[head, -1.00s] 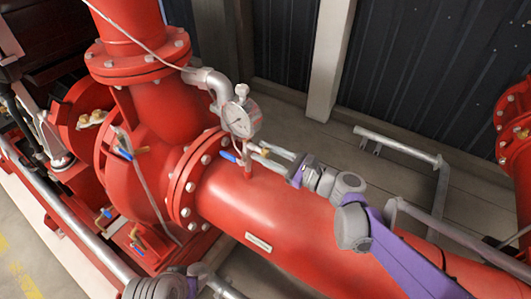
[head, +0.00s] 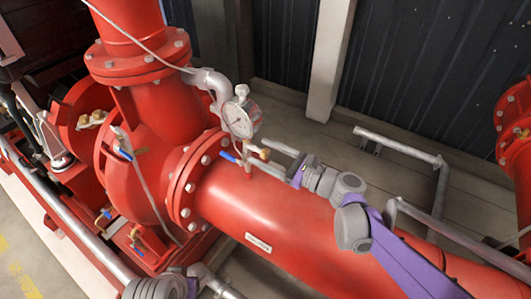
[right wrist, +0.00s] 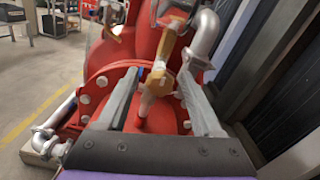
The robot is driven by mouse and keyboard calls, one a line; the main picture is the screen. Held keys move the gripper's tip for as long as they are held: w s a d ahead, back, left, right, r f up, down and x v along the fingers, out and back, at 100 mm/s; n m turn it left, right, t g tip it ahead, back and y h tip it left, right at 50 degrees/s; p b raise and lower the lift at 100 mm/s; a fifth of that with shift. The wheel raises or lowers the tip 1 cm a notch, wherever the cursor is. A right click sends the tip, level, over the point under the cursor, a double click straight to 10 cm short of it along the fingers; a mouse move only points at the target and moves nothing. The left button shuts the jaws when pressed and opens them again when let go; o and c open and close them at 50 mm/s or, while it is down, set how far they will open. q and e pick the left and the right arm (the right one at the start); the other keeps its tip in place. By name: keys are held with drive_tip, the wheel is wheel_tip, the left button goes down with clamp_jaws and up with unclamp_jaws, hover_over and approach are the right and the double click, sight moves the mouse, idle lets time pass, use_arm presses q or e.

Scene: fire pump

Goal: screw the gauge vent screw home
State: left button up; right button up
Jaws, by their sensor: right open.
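The pressure gauge (head: 238,119) stands upright on a thin stem above the red pipe in the head view. A brass fitting (head: 264,153) sticks out to the right of the stem, below the dial. I cannot tell the vent screw apart from this fitting. In the right wrist view the brass fitting (right wrist: 160,82) shows a hexagonal part, between and beyond my fingers. My right gripper (head: 267,156) is open, its fingers on either side of the fitting. Gaps show on both sides in the right wrist view (right wrist: 160,76). My left gripper does not show.
The thick red pipe (head: 285,210) runs below my right gripper. A blue-handled valve (head: 229,157) is just left of the gauge stem. A bent grey pipe (head: 207,80) rises behind the gauge.

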drive_tip(key=shift+d, duration=0.1)
drive_tip(key=v, duration=1)
drive_tip(key=shift+s+d, duration=0.25)
drive_tip(key=shift+s, duration=0.05)
